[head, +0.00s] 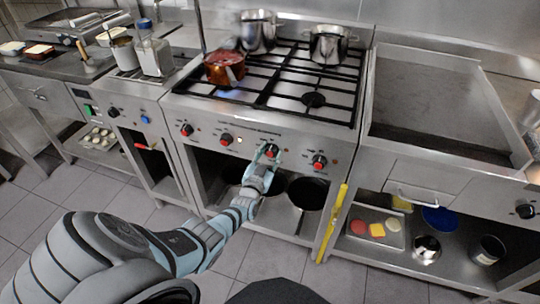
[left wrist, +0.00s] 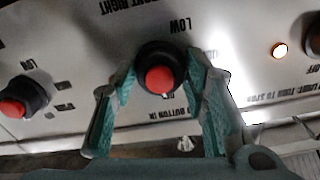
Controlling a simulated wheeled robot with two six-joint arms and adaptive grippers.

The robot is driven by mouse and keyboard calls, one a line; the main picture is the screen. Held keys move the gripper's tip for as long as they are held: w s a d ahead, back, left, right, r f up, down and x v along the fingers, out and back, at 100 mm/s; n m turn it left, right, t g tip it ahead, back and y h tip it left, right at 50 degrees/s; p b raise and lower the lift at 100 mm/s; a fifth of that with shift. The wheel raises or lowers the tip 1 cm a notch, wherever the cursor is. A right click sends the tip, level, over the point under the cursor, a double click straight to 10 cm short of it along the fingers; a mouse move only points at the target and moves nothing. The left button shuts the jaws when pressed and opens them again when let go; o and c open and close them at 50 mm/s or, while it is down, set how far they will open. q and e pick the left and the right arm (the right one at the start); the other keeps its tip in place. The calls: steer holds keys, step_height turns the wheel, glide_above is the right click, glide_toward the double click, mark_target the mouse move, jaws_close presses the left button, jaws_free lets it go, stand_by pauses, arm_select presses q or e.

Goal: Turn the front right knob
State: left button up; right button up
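The stove's control panel carries a row of black knobs with red centres. My left gripper (head: 266,163) is at the third knob from the left (head: 271,150). In the left wrist view, which is upside down, this knob (left wrist: 159,78) sits between the two teal fingers, with their pads close against its sides. My right gripper is not in view.
A red pot (head: 224,68) and two steel pots stand on the burner grates (head: 312,100). An orange indicator light (left wrist: 280,49) glows on the panel. A yellow bar (head: 331,225) stands right of the open shelf below. A flat griddle is at right.

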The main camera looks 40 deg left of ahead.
arm_select(q)
steer(key=shift+o, duration=0.7)
steer(key=shift+s+f, duration=0.1)
steer(key=shift+s, duration=0.1)
steer(key=v, duration=1.1)
steer(key=shift+s+d, duration=0.2)
steer(key=shift+s, duration=0.15)
